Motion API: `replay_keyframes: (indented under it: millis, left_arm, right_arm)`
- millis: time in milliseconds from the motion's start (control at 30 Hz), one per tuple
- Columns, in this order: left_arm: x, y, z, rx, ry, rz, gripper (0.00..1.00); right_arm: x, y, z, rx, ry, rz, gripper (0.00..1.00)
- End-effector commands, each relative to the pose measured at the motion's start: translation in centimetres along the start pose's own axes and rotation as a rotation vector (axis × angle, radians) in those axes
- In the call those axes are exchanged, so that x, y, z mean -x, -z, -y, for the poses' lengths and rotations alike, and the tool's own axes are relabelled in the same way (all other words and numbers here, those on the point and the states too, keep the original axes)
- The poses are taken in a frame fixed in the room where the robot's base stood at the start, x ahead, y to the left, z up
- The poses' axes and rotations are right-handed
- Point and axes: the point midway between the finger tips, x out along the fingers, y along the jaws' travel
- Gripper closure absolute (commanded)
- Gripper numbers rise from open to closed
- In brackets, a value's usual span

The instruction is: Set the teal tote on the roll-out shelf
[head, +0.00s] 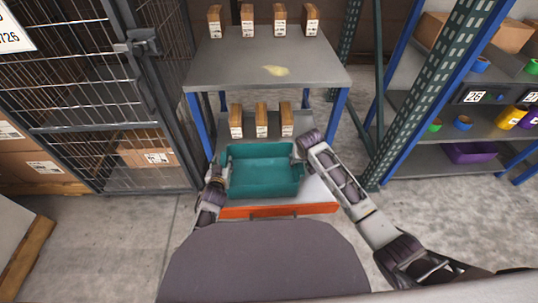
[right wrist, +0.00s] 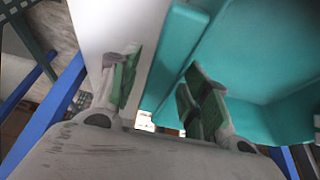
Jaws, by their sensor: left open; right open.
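The teal tote (head: 264,182) sits upright and looks empty in the head view, over the pale roll-out shelf (head: 318,193) with the orange front edge (head: 280,211). It appears to rest on the shelf, but its underside is hidden. My left gripper (head: 217,172) is open at the tote's left end. My right gripper (head: 298,163) is open at its right end, partly hidden by its own arm. In the right wrist view, the green-padded fingers of that gripper (right wrist: 163,92) stand apart, with the tote's edge (right wrist: 168,72) between them; I cannot tell whether they touch it.
Small brown boxes (head: 261,120) stand behind the tote, under the grey upper shelf (head: 240,72), which holds several more. A wire cage (head: 80,70) is at left. A blue-and-green rack post (head: 425,90) is close on the right.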

Motion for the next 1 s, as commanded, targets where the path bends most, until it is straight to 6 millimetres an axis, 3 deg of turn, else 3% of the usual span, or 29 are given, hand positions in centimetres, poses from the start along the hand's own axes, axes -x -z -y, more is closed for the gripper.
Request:
replay_keyframes:
  millis: [467,1000]
  left_arm:
    - [0.4,1.1,0.0,0.001,0.0,-0.002,0.54]
    - [2.9,7.0,0.0,0.001,-0.001,-0.002,0.54]
  right_arm:
    - [0.0,0.0,0.1,0.0,0.001,0.0,0.54]
    - [0.0,0.0,0.1,0.0,0.001,0.0,0.54]
